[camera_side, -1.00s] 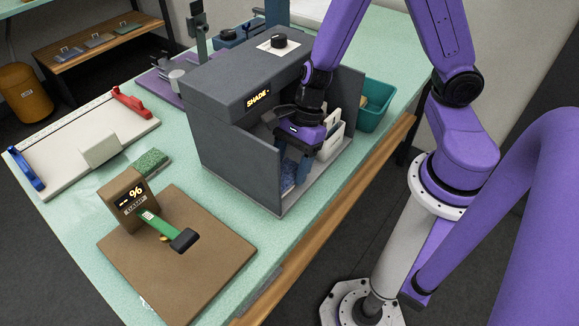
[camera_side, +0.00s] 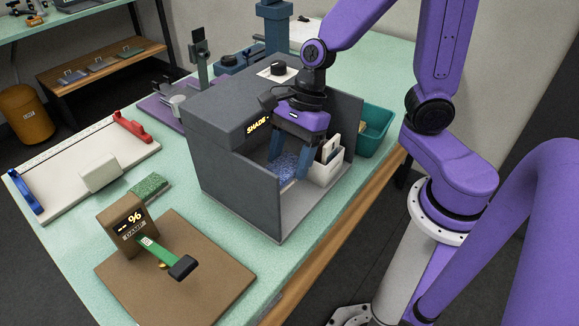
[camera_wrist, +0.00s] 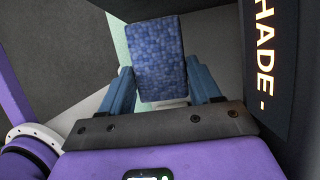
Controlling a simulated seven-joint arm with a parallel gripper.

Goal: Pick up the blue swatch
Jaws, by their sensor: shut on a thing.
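The blue swatch (camera_side: 285,166) is a mottled blue rectangular piece. My gripper (camera_side: 291,169) is shut on it, with the swatch between its two blue fingers. It is held up inside the open front of the grey shade box (camera_side: 238,189), above the box floor. In the wrist view the swatch (camera_wrist: 155,50) fills the space between the fingers of my gripper (camera_wrist: 158,88) and sticks out beyond them. In the side view a finger hides part of the swatch.
A white holder (camera_side: 327,168) stands in the box, right of my gripper. A teal bin (camera_side: 378,131) is behind it. The damp meter (camera_side: 125,222) on a brown board (camera_side: 200,280) is in front.

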